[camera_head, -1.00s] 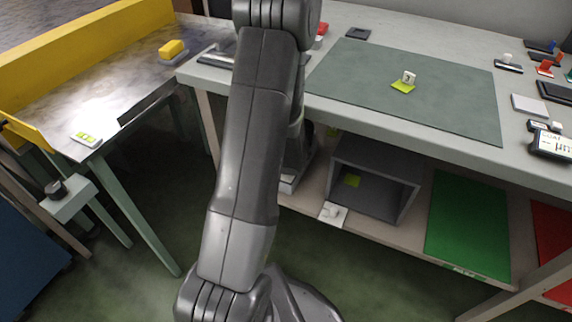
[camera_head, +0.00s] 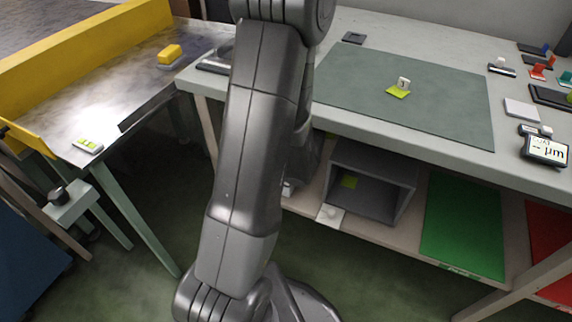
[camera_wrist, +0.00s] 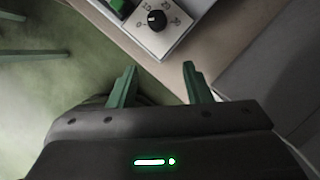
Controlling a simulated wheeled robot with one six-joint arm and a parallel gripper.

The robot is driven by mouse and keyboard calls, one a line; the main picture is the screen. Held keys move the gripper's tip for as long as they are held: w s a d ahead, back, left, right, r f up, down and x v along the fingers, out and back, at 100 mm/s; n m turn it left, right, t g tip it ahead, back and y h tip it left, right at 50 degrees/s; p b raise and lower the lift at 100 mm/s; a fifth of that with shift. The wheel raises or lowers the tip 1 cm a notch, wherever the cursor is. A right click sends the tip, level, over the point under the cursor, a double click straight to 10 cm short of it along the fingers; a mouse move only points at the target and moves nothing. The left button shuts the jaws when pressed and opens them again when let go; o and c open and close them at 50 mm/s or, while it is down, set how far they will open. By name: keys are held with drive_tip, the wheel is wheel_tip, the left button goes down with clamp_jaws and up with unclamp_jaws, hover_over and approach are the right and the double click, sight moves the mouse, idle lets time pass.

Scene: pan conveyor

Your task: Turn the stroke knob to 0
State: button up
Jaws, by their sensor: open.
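The stroke knob (camera_wrist: 157,19) is a round black knob with a small white mark. It sits on a pale dial plate (camera_wrist: 154,41) printed 0, 10, 20 and 30 in the wrist view. The white mark lies on the knob's left side, toward the 0 and 10; its exact reading is too small to tell. My gripper (camera_wrist: 159,68) is open and empty, its two green fingers apart, below the plate in the picture and not touching the knob. In the head view my arm hides the gripper and I cannot make out the knob.
A green part (camera_wrist: 117,6) stands beside the dial plate. A grey box (camera_head: 373,186) and a white plate with a knob (camera_head: 330,214) sit on the lower shelf. The workbench (camera_head: 420,151) is above it. Green floor lies open in front.

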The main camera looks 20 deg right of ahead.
drive_tip(key=s, duration=0.7)
drive_tip(key=shift+s+a+b, duration=0.2)
drive_tip(key=shift+a+b, duration=0.05)
drive_tip(key=shift+b, duration=0.1)
drive_tip(key=shift+w, duration=0.1)
drive_tip(key=w, duration=0.3)
drive_tip(key=w+p, duration=0.1)
drive_tip(key=w, duration=0.3)
drive_tip(key=w+p, duration=0.1)
drive_tip(key=w, duration=0.2)
drive_tip(key=shift+w+d+r, duration=0.1)
drive_tip(key=shift+w+d, duration=0.05)
drive_tip(key=shift+d, duration=0.15)
drive_tip(key=shift+w+f, duration=0.25)
drive_tip(key=shift+w, duration=0.55)
drive_tip(key=b+x, duration=0.2)
drive_tip(key=x, duration=0.1)
drive_tip(key=shift+f, duration=0.3)
drive_tip(key=shift+w+f+b, duration=0.35)
drive_tip(key=shift+f+b, duration=0.05)
drive_tip(key=shift+f, duration=0.1)
drive_tip(key=shift+d, duration=0.1)
